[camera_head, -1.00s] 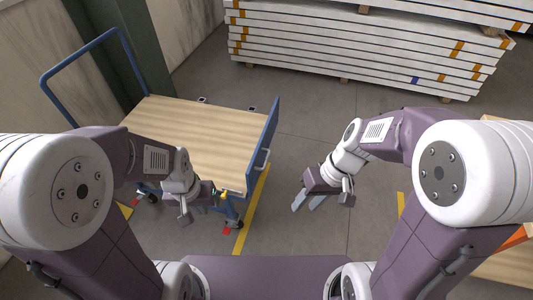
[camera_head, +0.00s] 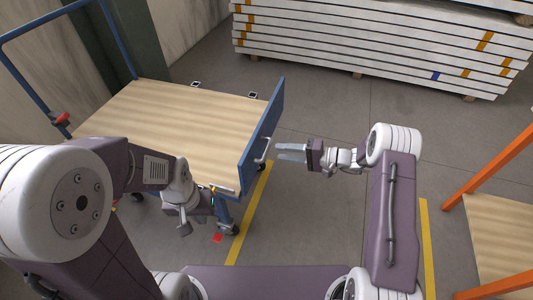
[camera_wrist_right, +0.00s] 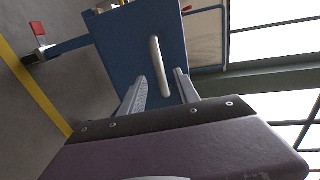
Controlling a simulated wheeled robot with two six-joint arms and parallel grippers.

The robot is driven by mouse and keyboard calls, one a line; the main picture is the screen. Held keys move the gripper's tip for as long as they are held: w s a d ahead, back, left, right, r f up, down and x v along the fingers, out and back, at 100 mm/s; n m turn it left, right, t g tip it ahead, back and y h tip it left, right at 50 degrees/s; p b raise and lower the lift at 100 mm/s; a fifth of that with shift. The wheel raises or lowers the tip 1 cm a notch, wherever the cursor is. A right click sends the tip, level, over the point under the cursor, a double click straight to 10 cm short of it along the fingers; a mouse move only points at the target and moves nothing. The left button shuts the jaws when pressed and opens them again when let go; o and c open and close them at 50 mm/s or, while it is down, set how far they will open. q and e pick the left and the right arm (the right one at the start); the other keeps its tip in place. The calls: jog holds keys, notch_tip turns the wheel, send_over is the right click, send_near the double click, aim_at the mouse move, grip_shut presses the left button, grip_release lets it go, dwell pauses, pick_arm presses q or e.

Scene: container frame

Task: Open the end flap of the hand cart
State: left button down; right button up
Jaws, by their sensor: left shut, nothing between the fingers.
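The hand cart's wooden deck (camera_head: 170,125) lies at left in the head view. Its blue end flap (camera_head: 262,135) stands upright along the deck's right edge. A pale bar handle (camera_head: 263,152) is on the flap's outer face. My right gripper (camera_head: 291,151) is open, right of the handle and pointing at it. In the right wrist view the flap (camera_wrist_right: 120,45) fills the middle, and its handle (camera_wrist_right: 159,66) appears between the open fingers (camera_wrist_right: 161,90); contact cannot be told. My left gripper (camera_head: 220,190) is shut at the cart's near right corner, its tips partly hidden.
A stack of white boards (camera_head: 375,45) lies at the back. An orange frame with a wooden shelf (camera_head: 505,225) stands at the right. The cart's blue push bar (camera_head: 70,10) rises at far left. Grey floor (camera_head: 330,215) is open right of the cart.

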aim_at(266, 149)
jog(key=b+x, duration=0.1)
jog(key=x, duration=0.5)
jog(key=shift+w+a+f, duration=0.1)
jog(key=shift+w+a, duration=0.05)
jog(key=shift+a, duration=0.2)
jog(key=shift+c, duration=0.4)
grip_shut()
dwell(0.6)
